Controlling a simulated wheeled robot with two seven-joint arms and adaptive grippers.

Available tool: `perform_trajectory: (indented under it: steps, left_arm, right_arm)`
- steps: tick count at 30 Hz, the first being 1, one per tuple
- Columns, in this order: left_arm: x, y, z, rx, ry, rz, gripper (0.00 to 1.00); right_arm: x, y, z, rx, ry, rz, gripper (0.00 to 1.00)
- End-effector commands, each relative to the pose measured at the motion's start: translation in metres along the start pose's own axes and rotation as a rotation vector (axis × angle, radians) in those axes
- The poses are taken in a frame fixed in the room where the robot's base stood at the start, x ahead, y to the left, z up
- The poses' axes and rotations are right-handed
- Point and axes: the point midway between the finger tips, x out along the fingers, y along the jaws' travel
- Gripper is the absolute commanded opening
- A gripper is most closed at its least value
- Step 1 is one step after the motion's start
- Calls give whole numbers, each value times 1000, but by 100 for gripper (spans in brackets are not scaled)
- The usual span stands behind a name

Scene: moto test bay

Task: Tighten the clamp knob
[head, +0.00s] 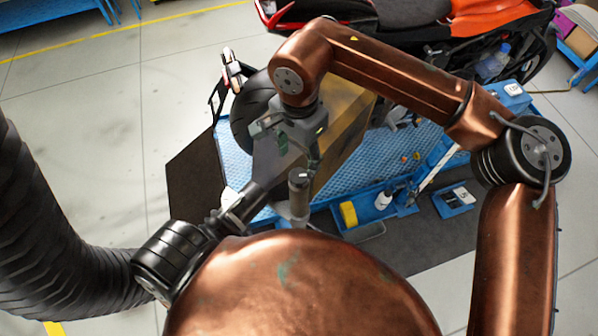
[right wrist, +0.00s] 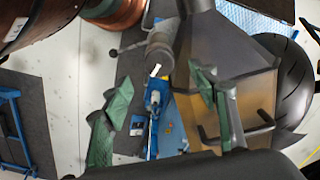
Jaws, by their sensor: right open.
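A grey upright cylinder with a dark top, which looks like the clamp knob (head: 299,198), stands beside the dark funnel-shaped nozzle (head: 266,170). In the right wrist view the knob (right wrist: 160,52) is beyond the fingers, close to the nozzle (right wrist: 212,38). My right gripper (head: 300,150) points down just above the knob in the head view. In the right wrist view its green fingers (right wrist: 160,112) are wide apart with nothing held between them. They look clear of the knob, but the exact gap cannot be told. My left gripper is not in view.
A brown-gold box (head: 345,125) and a black tyre (head: 243,122) sit close by the gripper. A thick black hose (head: 45,240) fills the left. A motorcycle (head: 470,25) stands behind.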

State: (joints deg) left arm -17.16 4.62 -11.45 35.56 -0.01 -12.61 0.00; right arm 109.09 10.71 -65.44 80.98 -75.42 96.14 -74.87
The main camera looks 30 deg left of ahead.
Motion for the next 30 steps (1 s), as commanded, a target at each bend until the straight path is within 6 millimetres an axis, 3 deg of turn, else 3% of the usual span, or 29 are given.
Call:
perform_trajectory:
  steps: [16, 28, 30]
  left_arm:
    - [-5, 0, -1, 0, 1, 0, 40]
    - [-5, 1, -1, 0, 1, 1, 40]
    - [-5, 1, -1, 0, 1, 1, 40]
  right_arm:
    - [68, 3, -3, -6, 15, 11, 54]
    - [77, 3, -3, -5, 16, 10, 54]
    - [76, 3, -3, -5, 16, 10, 50]
